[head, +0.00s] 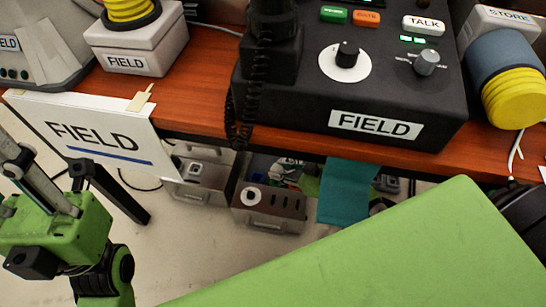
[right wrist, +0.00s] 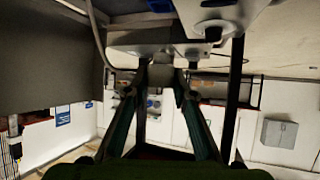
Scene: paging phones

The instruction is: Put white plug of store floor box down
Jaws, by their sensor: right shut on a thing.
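Two grey floor boxes stand under the table in the head view, a left one (head: 197,172) and a right one (head: 270,212) with a white ring on it. No label shows on either. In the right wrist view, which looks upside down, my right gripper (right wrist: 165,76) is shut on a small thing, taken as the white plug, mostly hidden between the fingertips. A pale box (right wrist: 148,48) lies just beyond them. In the head view a teal part below the table edge looks like this gripper. At far left, green and black parts look like my left arm; its jaws cannot be judged.
The wooden table (head: 190,95) overhangs the boxes, with a black FIELD console (head: 290,110) on it. A white FIELD sign (head: 95,135) hangs at the left. A yellow-ended STORE cylinder (head: 512,98) lies at the right. Bare floor (head: 185,235) shows in front of the boxes.

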